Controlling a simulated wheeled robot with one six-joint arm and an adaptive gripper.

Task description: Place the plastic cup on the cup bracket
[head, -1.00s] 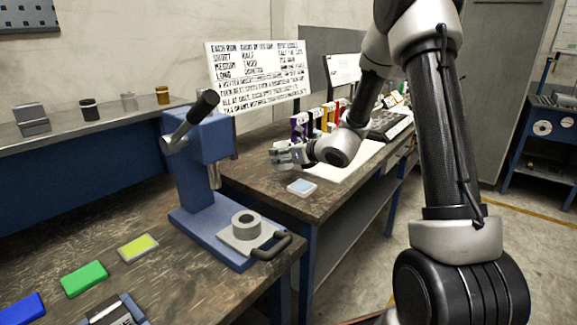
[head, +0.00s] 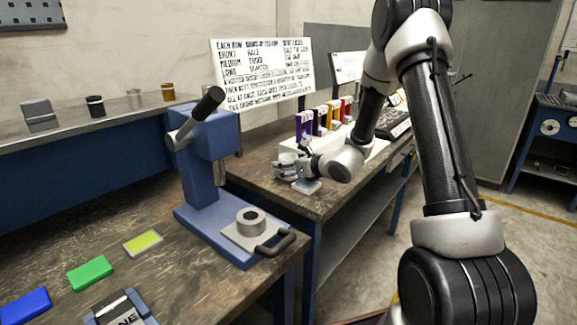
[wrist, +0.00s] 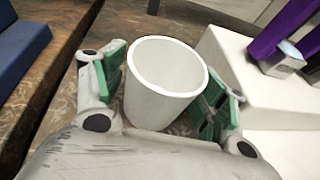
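The white plastic cup (wrist: 160,95) shows in the wrist view with its open rim up and slightly tilted in the picture. It sits between the green-padded fingers of my gripper (wrist: 166,85), one pad close on each side. I cannot tell whether both pads press on it. A pale plate with a grey ring (head: 250,222) and dark handle lies on the blue lever press's base. I cannot tell which piece is the cup bracket.
The blue lever press (head: 203,160) stands on the front bench, left of my gripper. Coloured holders (head: 325,118) and a white block (wrist: 230,65) stand behind. A sign board (head: 262,75) is at the back. Green, blue and yellow blocks lie on the front bench.

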